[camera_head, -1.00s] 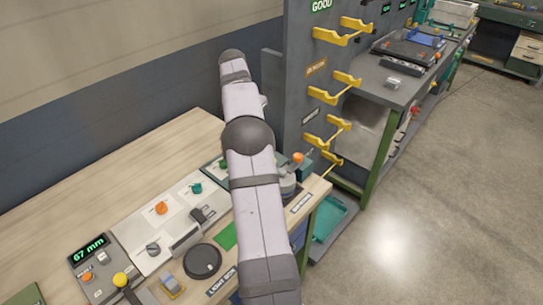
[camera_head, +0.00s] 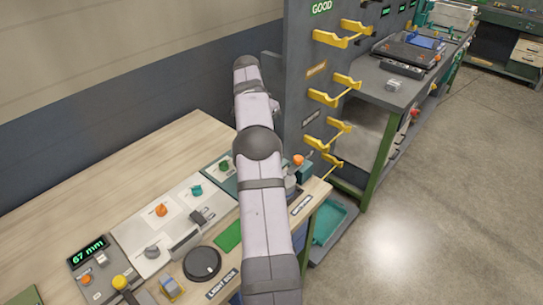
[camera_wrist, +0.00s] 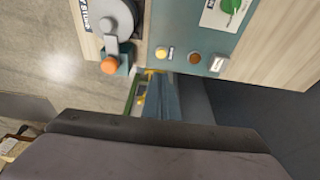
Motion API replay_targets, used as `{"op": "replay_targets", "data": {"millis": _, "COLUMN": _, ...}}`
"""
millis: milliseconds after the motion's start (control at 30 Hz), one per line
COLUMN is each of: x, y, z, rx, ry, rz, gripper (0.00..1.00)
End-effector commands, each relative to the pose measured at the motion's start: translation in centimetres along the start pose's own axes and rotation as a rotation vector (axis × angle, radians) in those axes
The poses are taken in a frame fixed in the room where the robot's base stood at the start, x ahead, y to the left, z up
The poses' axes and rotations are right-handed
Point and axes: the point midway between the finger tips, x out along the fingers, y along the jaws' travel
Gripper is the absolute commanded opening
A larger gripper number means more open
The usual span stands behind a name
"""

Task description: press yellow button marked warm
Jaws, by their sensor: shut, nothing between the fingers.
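In the wrist view a small round yellow button (camera_wrist: 161,53) sits on a teal panel (camera_wrist: 180,27), close to the panel's edge. An orange-brown button (camera_wrist: 194,58) sits beside it, with a small pale plate (camera_wrist: 218,62) beyond that. I cannot read any marking by the yellow button. In the head view my arm covers most of that panel, and the yellow button does not show. A dark band and pale part of my own arm fill the bottom of the wrist view.
An orange-knobbed lever (camera_wrist: 109,66) stands beside the panel. A green knob (camera_head: 224,166) is near it. A black dial (camera_head: 202,264), a gauge reading 67 mm (camera_head: 88,250) and a rack with yellow hooks (camera_head: 335,126) are around. Bare wood lies at the back left.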

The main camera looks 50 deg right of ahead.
Motion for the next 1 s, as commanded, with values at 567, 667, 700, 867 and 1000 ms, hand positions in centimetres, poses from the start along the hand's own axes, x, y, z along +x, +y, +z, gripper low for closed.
{"op": "replay_targets", "data": {"millis": 567, "x": 9.2, "y": 0.1, "z": 0.2, "rx": 0.0, "ry": -0.003, "rz": 0.002, "gripper": 0.0}}
{"op": "replay_targets", "data": {"millis": 667, "x": 10.5, "y": 0.1, "z": 0.6, "rx": -0.001, "ry": -0.003, "rz": 0.002, "gripper": 0.0}}
{"op": "replay_targets", "data": {"millis": 700, "x": 10.9, "y": 0.1, "z": 0.7, "rx": -0.001, "ry": -0.002, "rz": 0.001, "gripper": 0.0}}
{"op": "replay_targets", "data": {"millis": 867, "x": 12.0, "y": 0.0, "z": 1.0, "rx": 0.0, "ry": 0.0, "rz": 0.0, "gripper": 0.0}}
{"op": "replay_targets", "data": {"millis": 1000, "x": 12.5, "y": 0.0, "z": 1.1, "rx": 0.0, "ry": 0.0, "rz": 0.0, "gripper": 0.0}}
